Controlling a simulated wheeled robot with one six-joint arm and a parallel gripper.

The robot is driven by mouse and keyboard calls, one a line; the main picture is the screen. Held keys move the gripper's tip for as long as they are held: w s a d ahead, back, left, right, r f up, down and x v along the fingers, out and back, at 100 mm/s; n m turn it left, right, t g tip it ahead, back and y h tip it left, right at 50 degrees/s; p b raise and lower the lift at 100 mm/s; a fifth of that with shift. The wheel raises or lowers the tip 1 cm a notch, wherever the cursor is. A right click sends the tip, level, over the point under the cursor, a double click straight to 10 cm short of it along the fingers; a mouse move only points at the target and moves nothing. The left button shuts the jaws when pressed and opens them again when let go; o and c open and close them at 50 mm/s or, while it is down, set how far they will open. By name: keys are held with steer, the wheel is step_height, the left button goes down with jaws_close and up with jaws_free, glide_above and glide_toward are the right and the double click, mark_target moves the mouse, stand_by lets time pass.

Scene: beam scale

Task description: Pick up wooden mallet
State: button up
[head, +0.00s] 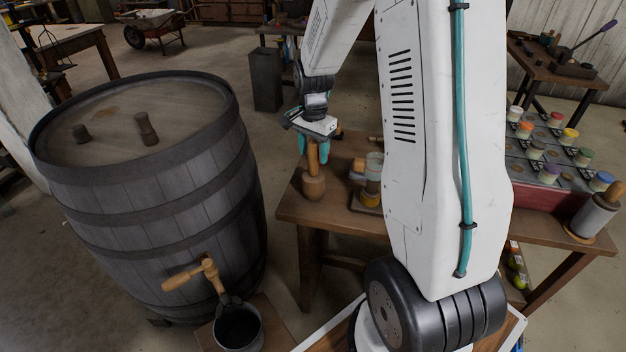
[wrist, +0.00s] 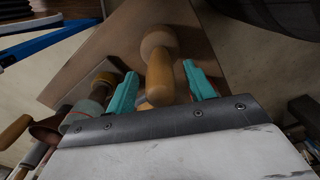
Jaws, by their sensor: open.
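The wooden mallet (head: 313,187) stands upright on the left corner of the wooden table (head: 345,215), round head down and handle up. My gripper (head: 313,150) is above the head, with its teal fingers on either side of the handle. In the wrist view the mallet's handle (wrist: 160,85) lies between the two open fingers of my gripper (wrist: 160,72), with the round head beyond them. Small gaps seem to show beside the handle; contact is not clear.
A jar with an amber base (head: 370,185) stands close to the right of the mallet. A large barrel (head: 150,190) with a wooden tap (head: 195,275) stands to the left, with a dark mug (head: 237,328) under the tap. Paint jars (head: 550,172) fill a rack at right.

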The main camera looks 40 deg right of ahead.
mark_target(313, 170)
steer(key=shift+f, duration=1.4)
steer(key=c, duration=1)
steer(key=shift+r, duration=0.1)
steer(key=shift+c, duration=0.2)
